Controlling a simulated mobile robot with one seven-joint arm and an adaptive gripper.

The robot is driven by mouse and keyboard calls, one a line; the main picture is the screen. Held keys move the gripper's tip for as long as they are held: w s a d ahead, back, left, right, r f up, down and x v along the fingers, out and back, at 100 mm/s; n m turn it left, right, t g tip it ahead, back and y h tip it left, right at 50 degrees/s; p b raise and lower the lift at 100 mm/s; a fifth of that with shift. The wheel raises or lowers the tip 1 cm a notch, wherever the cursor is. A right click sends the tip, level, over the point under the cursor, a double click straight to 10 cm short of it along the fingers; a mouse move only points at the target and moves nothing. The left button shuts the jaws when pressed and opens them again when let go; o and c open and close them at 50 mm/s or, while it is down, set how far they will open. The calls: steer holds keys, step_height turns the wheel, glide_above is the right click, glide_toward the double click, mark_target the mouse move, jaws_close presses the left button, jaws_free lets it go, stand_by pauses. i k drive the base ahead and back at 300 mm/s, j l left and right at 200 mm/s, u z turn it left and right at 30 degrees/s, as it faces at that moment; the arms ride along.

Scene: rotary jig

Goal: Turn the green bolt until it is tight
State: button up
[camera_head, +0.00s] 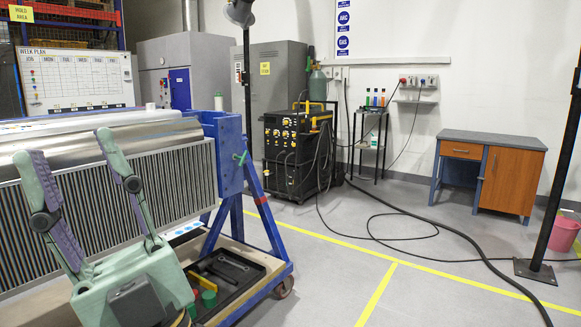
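The green bolt (240,157) sticks out of the right face of the blue jig post (229,175). It is small in the view, with a thin bar across it. My gripper (66,146) is at the lower left, with two teal and purple fingers pointing up and spread wide apart. Nothing is between the fingers but the ribbed metal workpiece (185,185) seen behind them. The gripper is left of the bolt and apart from it in the picture.
A black tool tray (250,285) lies on the jig's wheeled base, with a green round item (209,298) beside my gripper. Behind stand a black welding machine (291,150) and grey cabinets (278,75). Cables cross the floor at right. The floor right of the jig is mostly clear.

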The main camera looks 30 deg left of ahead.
mark_target(234, 156)
steer(key=i+l+u, duration=0.15)
steer(key=i, duration=0.55)
steer(key=i+l+u, duration=0.2)
steer(key=i, duration=0.5)
steer(key=i+l+u, duration=0.15)
steer(key=i+u, duration=0.3)
steer(key=i+l+u, duration=0.75)
steer(key=u, duration=0.15)
steer(key=i+l+u, duration=0.25)
steer(key=l+u, duration=0.3)
steer(key=l, duration=0.2)
steer(key=i+l+u, duration=0.1)
steer(key=l, duration=0.2)
